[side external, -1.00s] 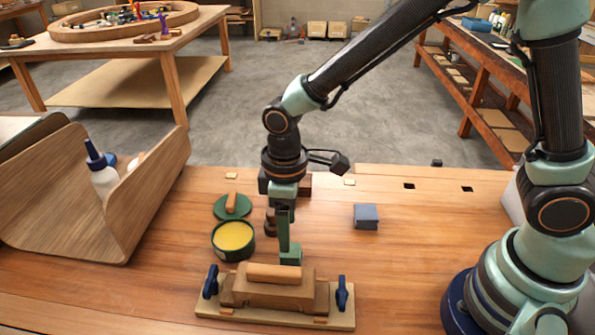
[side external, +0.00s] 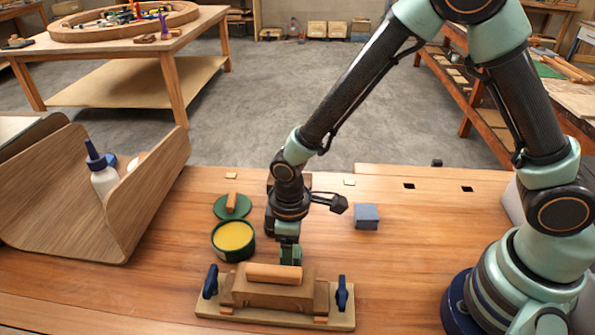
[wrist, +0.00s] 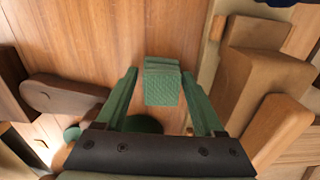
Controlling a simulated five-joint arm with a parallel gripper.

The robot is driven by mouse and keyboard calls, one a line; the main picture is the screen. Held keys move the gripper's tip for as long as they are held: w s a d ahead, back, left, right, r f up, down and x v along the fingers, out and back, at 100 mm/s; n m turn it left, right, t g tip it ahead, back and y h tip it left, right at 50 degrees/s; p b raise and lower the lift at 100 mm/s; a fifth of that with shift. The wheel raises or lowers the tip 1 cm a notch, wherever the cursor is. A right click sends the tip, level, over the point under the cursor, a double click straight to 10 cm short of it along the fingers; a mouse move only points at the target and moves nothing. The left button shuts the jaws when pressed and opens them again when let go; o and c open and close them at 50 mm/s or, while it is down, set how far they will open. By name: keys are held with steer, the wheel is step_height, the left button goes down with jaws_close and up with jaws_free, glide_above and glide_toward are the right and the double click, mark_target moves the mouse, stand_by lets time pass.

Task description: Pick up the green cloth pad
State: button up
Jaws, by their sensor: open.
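The green cloth pad (wrist: 162,85) is a small textured green block on the wooden bench, at the centre of the wrist view. My gripper (wrist: 160,72) is open, with one green finger to the left of the pad and one to the right. There is a visible gap on each side, and I cannot tell how far down the fingertips reach. In the side external view my gripper (side external: 290,258) points down just behind the wooden form (side external: 270,294). The form hides its tips, and I cannot make out the pad there.
The form, with blue clamps (side external: 342,293), stands close in front of my gripper. A yellow-filled tin (side external: 233,236) and a green lid (side external: 225,210) are to the left. A blue-grey block (side external: 367,216) lies right. A curved wooden piece (side external: 130,200) stands far left.

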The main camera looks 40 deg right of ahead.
steer(key=c, duration=1.1)
steer(key=shift+r, duration=0.15)
step_height(320, 180, up, 20)
